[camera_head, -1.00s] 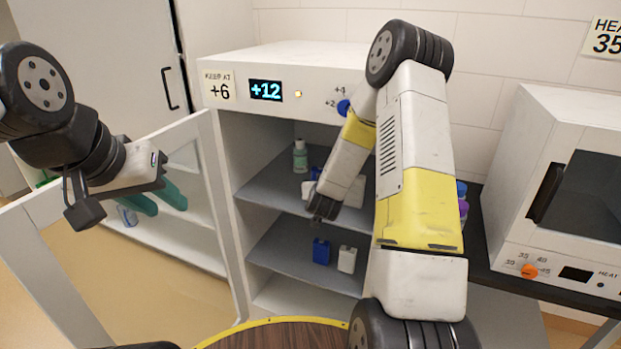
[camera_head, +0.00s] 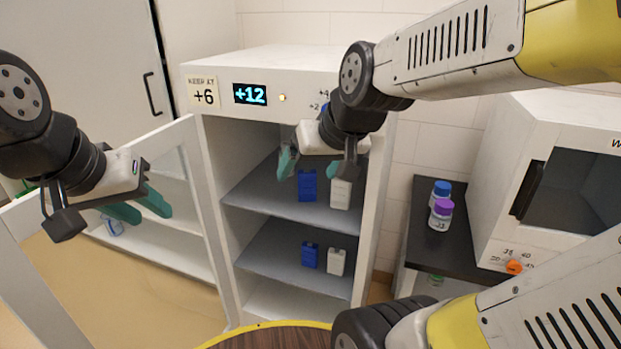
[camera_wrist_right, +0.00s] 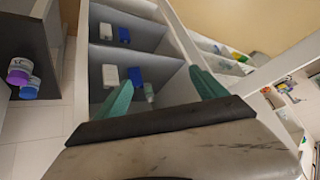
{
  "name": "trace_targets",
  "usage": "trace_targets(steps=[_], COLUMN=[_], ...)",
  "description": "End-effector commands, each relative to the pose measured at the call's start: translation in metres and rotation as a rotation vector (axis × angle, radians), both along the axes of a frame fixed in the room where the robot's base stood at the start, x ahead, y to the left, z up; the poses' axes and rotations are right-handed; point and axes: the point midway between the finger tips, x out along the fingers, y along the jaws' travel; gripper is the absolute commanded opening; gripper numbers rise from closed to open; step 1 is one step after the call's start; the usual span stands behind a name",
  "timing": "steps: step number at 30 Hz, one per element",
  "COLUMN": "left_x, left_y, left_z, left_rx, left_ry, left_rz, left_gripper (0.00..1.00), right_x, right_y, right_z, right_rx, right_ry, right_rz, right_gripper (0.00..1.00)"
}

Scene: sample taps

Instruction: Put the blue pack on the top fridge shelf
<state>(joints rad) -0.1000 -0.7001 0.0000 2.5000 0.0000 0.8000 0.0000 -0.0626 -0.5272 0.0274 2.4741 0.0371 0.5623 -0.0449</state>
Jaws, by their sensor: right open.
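The open fridge has an upper shelf (camera_head: 250,197) and a lower shelf (camera_head: 268,257). A blue pack (camera_head: 307,186) stands on the upper shelf beside a white pack (camera_head: 340,193). Another blue pack (camera_head: 310,255) stands on the lower shelf beside another white pack (camera_head: 336,262). The right wrist view shows the upper blue pack (camera_wrist_right: 134,76) and lower blue pack (camera_wrist_right: 124,35). My right gripper (camera_head: 317,170) is open and empty at the fridge front, its green fingers spread above the upper packs. My left gripper (camera_head: 140,207) is open and empty by the open door.
The fridge display (camera_head: 250,94) reads +12; the label (camera_head: 203,93) says keep at +6. Blue- and purple-capped bottles (camera_head: 440,212) stand on the dark counter to the right, beside a white heating cabinet (camera_head: 492,200). The open door (camera_head: 185,200) extends left.

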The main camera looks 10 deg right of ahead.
Motion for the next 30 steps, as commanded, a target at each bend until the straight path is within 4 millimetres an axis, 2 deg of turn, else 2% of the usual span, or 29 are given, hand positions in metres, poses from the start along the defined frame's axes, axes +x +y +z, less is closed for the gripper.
trace_targets(steps=[1,3,6,10,21,22,28,29,30], left_x=[0.0,0.0,0.0,0.0,0.0,0.0,0.0,0.0,0.0], left_y=[0.0,0.0,0.0,0.0,0.0,0.0,0.0,0.0,0.0], left_z=[0.0,0.0,0.0,0.0,0.0,0.0,0.0,0.0,0.0], left_rx=[0.0,0.0,0.0,0.0,0.0,0.0,0.0,0.0,0.0], left_ry=[0.0,0.0,0.0,0.0,0.0,0.0,0.0,0.0,0.0], left_rz=[0.0,0.0,0.0,0.0,0.0,0.0,0.0,0.0,0.0], left_gripper=[0.36,0.36,0.36,0.36,0.36,0.36,0.36,0.36,0.36], right_x=[-0.02,-0.042,-0.061,-0.069,-0.068,-0.068,-0.067,-0.067,-0.067], right_y=[-0.002,-0.005,-0.008,-0.009,-0.009,-0.009,-0.009,-0.009,-0.009], right_z=[0.004,0.005,0.004,0.003,0.003,0.003,0.003,0.003,0.003], right_rx=[-0.001,-0.001,-0.003,-0.004,-0.004,-0.004,-0.003,-0.003,-0.003], right_ry=[0.016,0.047,0.078,0.092,0.092,0.092,0.091,0.091,0.091], right_rz=[0.004,0.004,0.005,0.005,0.005,0.005,0.005,0.005,0.005], right_gripper=[0.82,0.82,0.82,0.82,0.82,0.8,0.4,0.36,0.36])
